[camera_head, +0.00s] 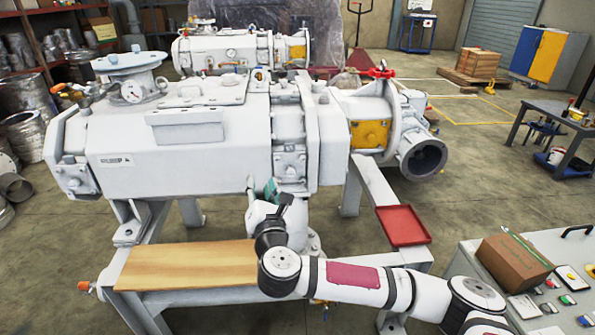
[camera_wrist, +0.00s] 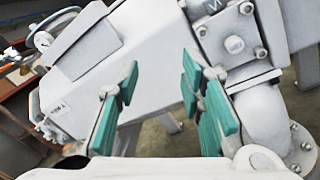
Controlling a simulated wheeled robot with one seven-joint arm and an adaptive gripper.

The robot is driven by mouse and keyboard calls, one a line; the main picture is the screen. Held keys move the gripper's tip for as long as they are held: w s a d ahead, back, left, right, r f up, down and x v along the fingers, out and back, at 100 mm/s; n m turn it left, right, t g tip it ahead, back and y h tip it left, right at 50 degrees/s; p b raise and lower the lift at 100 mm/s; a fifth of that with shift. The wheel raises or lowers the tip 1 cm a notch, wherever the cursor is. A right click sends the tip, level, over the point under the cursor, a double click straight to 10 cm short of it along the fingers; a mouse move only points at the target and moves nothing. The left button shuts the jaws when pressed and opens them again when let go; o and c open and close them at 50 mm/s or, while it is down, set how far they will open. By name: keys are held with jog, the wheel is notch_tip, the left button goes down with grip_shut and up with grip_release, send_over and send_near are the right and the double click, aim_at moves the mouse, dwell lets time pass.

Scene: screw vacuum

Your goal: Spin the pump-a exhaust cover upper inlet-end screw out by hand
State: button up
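Pump A (camera_head: 200,140) is the large white machine in front, with a small label ending in "A". A raised rectangular plate (camera_head: 187,122) sits on its upper side; it also shows in the wrist view (camera_wrist: 82,42). A square bolted cover (camera_head: 290,164) with a round centre boss is on the front side; in the wrist view this cover (camera_wrist: 234,45) is at upper right. I cannot tell which is the exhaust cover, nor single out the screw. My gripper (camera_head: 264,188) is below and left of the square cover. Its teal-padded fingers (camera_wrist: 158,75) are apart, with nothing between them.
A red tray (camera_head: 403,225) sits on the frame's right side, and a wooden board (camera_head: 185,265) lies at its front left. A control cabinet with a cardboard box (camera_head: 513,262) is at lower right. A vertical pipe (camera_wrist: 262,115) stands close right of my fingers.

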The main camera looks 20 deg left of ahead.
jog(key=w+d+f+m+h, duration=0.2)
jog(key=d+m, duration=0.1)
jog(key=b, duration=0.4)
send_near(277, 160)
jog(key=shift+t, duration=0.4)
jog(key=x, duration=0.8)
jog(key=shift+a+f, duration=0.1)
jog(key=shift+f, duration=0.25)
jog(key=shift+p, duration=0.3)
jog(key=shift+c, duration=0.5)
grip_shut()
